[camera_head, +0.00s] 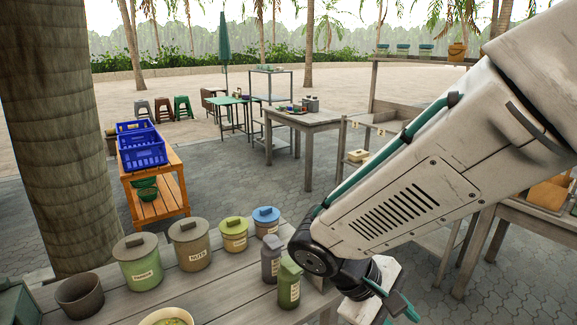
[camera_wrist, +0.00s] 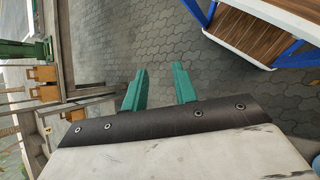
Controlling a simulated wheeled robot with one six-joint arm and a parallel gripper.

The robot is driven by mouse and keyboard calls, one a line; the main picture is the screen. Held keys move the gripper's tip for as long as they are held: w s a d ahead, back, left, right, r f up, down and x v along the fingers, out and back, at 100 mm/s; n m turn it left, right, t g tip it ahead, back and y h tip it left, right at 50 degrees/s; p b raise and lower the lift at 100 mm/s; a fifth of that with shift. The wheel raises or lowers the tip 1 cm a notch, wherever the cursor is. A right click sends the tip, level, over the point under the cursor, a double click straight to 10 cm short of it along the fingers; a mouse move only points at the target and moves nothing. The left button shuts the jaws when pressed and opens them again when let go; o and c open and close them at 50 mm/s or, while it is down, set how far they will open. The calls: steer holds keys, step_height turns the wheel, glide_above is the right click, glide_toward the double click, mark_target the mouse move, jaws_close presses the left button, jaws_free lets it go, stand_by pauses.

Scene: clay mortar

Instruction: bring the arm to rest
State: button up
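My arm reaches in from the upper right in the head view, bent at a dark joint above the right end of the near wooden table (camera_head: 216,299). My gripper (camera_head: 393,308) hangs past that table's right end, partly cut off by the lower edge of the picture. In the wrist view my gripper (camera_wrist: 160,88) shows two green fingers standing apart with only grey paving behind them. It is open and holds nothing.
Lidded canisters, among them a green one (camera_head: 138,262) and a blue-lidded one (camera_head: 266,222), and two bottles (camera_head: 289,283) stand on the near table, close to my arm. A palm trunk (camera_head: 50,130) rises at left. Blue crates (camera_head: 142,150) sit on an orange stand. Paving (camera_head: 240,185) is open beyond.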

steer(key=s+d+r+m+t+y, duration=0.3)
steer(key=s+d+r+m+y, duration=0.4)
steer(key=r, duration=0.4)
steer(key=shift+s+d+m+y, duration=0.3)
steer(key=shift+s+d+y, duration=0.1)
steer(key=shift+d+y, duration=0.25)
